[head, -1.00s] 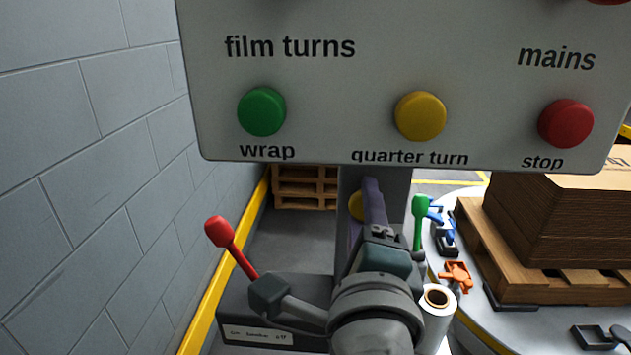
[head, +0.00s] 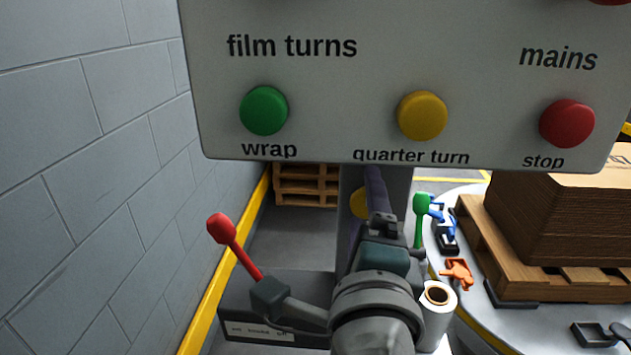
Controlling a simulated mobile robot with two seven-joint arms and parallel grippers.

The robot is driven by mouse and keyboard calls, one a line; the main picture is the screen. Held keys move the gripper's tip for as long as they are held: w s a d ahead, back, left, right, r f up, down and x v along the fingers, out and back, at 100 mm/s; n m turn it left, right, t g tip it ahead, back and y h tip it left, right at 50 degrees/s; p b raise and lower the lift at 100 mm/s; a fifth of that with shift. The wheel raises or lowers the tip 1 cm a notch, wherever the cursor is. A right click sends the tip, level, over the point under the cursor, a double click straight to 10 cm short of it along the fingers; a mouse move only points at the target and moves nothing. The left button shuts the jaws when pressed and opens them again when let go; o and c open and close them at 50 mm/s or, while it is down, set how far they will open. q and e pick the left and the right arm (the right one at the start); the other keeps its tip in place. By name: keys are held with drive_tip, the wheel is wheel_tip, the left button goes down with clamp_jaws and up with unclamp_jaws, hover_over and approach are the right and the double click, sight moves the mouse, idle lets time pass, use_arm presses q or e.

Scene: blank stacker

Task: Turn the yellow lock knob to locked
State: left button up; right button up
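A round yellow piece (head: 357,203), apparently the lock knob, shows on the grey column below the control panel. It is partly covered by my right gripper (head: 377,190), so its pointer and setting are hidden. The gripper's purple finger reaches up and away from me, just right of the visible yellow part. I see the gripper nearly end-on from behind, and cannot tell whether it touches the knob or how far apart its fingers are. My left gripper is not in view.
The control panel (head: 330,80) hangs above, close over the gripper. A red-knobbed lever (head: 236,247) stands left on a dark box. A green handle (head: 421,215) and a film roll (head: 437,305) are close on the right. A loaded pallet (head: 490,255) stands further right.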

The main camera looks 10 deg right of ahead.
drive_tip(key=v, duration=1)
drive_tip(key=shift+p, duration=0.3)
drive_tip(key=shift+w+r, duration=0.1)
drive_tip(key=shift+r, duration=0.05)
